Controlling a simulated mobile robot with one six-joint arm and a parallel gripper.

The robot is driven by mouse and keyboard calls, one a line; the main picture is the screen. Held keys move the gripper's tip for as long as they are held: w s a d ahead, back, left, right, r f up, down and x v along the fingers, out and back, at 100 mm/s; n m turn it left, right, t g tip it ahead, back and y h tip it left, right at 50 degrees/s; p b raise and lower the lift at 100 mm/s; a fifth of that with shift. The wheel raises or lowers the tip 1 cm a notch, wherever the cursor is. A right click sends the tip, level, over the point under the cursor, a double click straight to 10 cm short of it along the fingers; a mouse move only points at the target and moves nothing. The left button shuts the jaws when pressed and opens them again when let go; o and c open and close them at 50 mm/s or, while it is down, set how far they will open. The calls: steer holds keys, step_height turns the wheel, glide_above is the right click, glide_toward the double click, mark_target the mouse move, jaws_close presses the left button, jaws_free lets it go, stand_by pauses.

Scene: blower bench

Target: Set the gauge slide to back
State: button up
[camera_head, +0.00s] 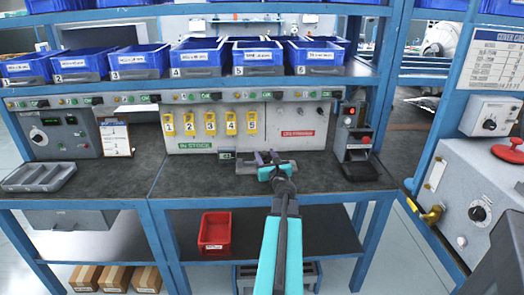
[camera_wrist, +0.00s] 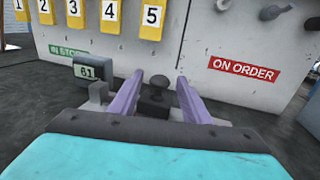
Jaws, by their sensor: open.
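The gauge (camera_head: 249,167) is a low grey fixture on the bench top, with a small display box (camera_head: 227,155) at its left. In the wrist view the display box (camera_wrist: 90,72) reads what looks like 61. A dark knob on a block, apparently the gauge slide (camera_wrist: 157,84), shows between my purple fingers. My gripper (camera_head: 268,157) is open over the fixture; in the wrist view its fingers (camera_wrist: 162,80) stand on either side of the knob, and I cannot tell whether they touch it. The teal gripper body hides the near part of the fixture.
Behind is a grey panel (camera_head: 188,131) with yellow numbered tags and a red ON ORDER label (camera_wrist: 244,69). A grey tray (camera_head: 38,177) lies far left. Bench between is clear.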

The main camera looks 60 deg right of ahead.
steer(key=shift+x, duration=2.4)
jaws_close()
